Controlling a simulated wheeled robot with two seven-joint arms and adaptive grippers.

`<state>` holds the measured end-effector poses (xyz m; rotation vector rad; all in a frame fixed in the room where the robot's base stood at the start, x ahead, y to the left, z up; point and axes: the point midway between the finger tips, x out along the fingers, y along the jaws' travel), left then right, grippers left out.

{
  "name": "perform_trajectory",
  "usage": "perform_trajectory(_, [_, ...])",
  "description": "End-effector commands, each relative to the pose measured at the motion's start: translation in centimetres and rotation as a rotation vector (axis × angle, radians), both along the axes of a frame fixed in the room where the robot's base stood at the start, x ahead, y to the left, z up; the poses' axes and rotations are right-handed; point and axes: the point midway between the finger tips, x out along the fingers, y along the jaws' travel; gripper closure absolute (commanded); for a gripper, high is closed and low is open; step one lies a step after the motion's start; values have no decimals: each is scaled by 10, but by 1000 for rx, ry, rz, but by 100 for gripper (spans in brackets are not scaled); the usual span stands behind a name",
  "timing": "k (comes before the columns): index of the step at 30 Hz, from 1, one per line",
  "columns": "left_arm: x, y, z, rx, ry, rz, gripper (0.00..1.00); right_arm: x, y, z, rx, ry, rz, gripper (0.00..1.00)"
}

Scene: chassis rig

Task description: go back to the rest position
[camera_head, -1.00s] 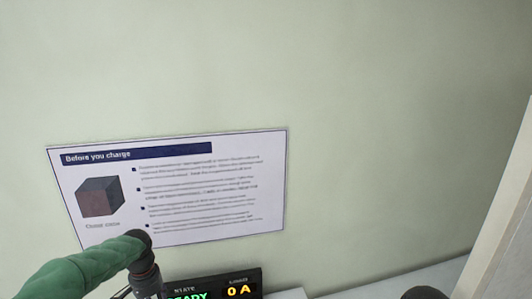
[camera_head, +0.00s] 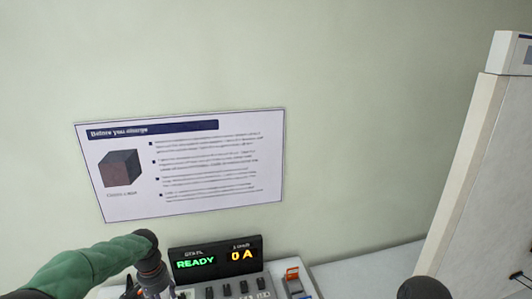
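My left arm, in a green sleeve, comes in from the lower left. Its dark wrist (camera_head: 150,264) points down in front of the left end of a display panel. The fingers of my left gripper are cut off by the bottom edge or hidden, so its opening does not show. A dark rounded part (camera_head: 424,290), probably of my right arm, shows at the bottom right. My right gripper itself is out of the picture.
A black display (camera_head: 217,257) reads READY and 0 A above a row of dark switches. An orange-red part (camera_head: 292,275) sits to its right. A "Before you charge" sign (camera_head: 215,170) hangs on the pale wall. A tall pale cabinet (camera_head: 480,170) stands at the right.

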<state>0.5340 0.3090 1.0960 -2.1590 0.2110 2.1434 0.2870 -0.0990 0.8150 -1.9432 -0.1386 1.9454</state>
Motion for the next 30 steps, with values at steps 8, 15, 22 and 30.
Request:
perform_trajectory(8, [-7, -33, -65, -62, 2, -1, 46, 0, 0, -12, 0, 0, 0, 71])
perform_trajectory(15, [-30, -80, -152, -151, 3, 22, 46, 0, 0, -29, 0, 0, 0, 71])
perform_trajectory(22, [-89, -143, -260, -259, 15, 107, 46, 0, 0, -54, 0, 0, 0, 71])
perform_trajectory(30, [-194, -199, -354, -322, 39, 276, 46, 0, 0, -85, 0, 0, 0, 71])
